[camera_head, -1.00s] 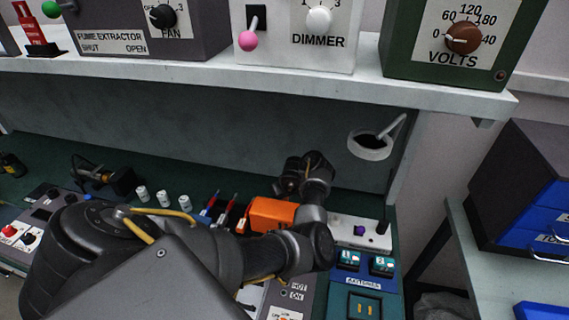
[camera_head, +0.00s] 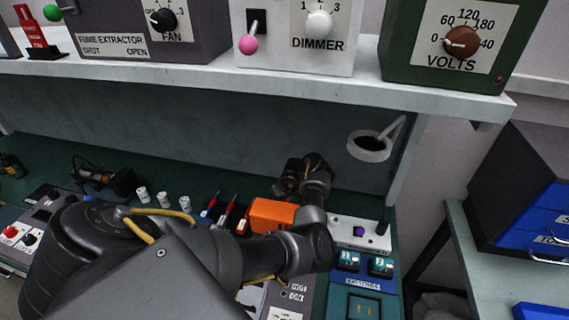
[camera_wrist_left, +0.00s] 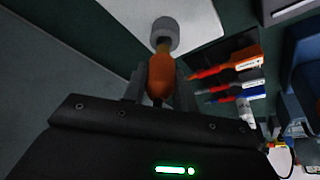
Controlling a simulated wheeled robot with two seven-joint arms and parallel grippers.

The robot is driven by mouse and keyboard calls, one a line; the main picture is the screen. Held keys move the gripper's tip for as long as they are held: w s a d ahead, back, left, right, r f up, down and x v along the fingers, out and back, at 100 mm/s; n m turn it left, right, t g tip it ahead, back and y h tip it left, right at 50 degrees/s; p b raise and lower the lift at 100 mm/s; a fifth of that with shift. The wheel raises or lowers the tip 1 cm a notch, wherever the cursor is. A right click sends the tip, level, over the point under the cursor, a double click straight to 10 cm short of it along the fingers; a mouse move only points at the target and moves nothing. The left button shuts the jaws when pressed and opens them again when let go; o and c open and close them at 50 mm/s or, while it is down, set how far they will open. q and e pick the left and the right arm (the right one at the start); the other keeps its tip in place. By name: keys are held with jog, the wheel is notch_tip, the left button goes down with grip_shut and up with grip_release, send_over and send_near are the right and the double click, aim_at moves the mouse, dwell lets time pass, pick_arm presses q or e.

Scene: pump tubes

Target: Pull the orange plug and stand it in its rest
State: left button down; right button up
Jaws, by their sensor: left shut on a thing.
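The orange plug (camera_wrist_left: 161,76) shows in the left wrist view, between the two fingers of my left gripper (camera_wrist_left: 159,84), which is shut on it. A brassy tip of the plug points at a grey cylinder (camera_wrist_left: 165,34) standing on a pale surface. The tip meets or overlaps the cylinder in this view; I cannot tell how deep it sits. In the head view my left gripper (camera_head: 290,182) is at the back of the bench, partly hidden by my own wrist, and the plug cannot be made out there. My right gripper is not in view.
An orange box (camera_head: 270,215) stands close beside my left forearm. A white strip with a purple knob (camera_head: 358,231) lies to the right. Red-tipped tools (camera_head: 226,207) and small white cylinders (camera_head: 163,199) stand to the left. A shelf (camera_head: 300,78) overhangs the bench.

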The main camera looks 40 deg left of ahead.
pick_arm(q)
jog(key=shift+p, duration=0.65)
dwell(0.6)
jog(key=shift+f+b, duration=1.1)
jog(key=shift+f, duration=0.65)
jog(key=c, duration=1)
grip_release()
jog(key=shift+c, duration=0.2)
jog(key=shift+r, duration=0.1)
